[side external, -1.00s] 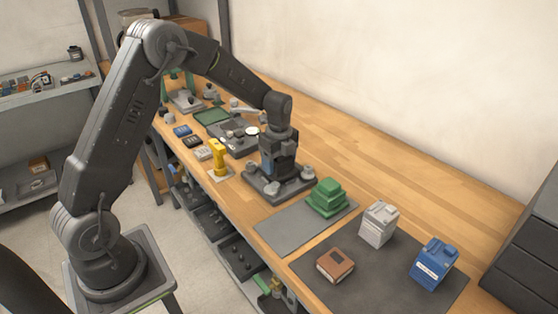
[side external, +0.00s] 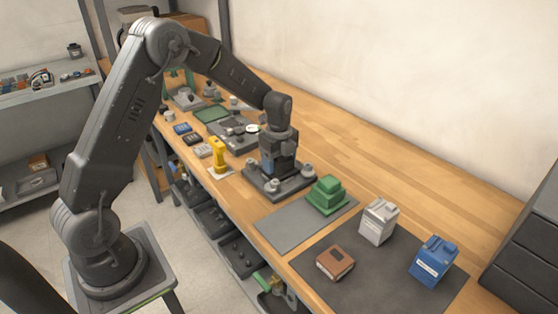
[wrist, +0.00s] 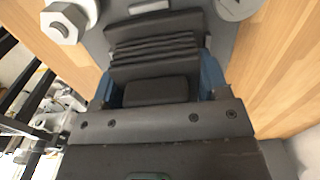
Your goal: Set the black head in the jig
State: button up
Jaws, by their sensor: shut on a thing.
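The black head (wrist: 155,48), dark with ribs across it, is between the blue fingers of my gripper (wrist: 160,88) in the wrist view. My gripper (side external: 279,165) is shut on it and points down over the jig in the side view. The jig (side external: 262,186) is a dark grey plate with round grey posts at its corners. A hex-topped post (wrist: 64,25) shows at the upper left of the wrist view. The head's lower end is hidden, so I cannot tell whether it is fully seated.
A green stepped block (side external: 327,195) stands on a grey mat (side external: 290,225) near the jig. A grey-white container (side external: 378,222), a blue one (side external: 433,262) and a brown box (side external: 335,263) stand on a dark mat. A yellow part (side external: 218,155) is left of the jig. The bench's wall side is clear.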

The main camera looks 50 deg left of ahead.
jog(key=shift+f, duration=0.1)
dwell(0.6)
jog(key=o, duration=1.4)
jog(key=shift+f, duration=0.1)
jog(key=shift+r, duration=3.55)
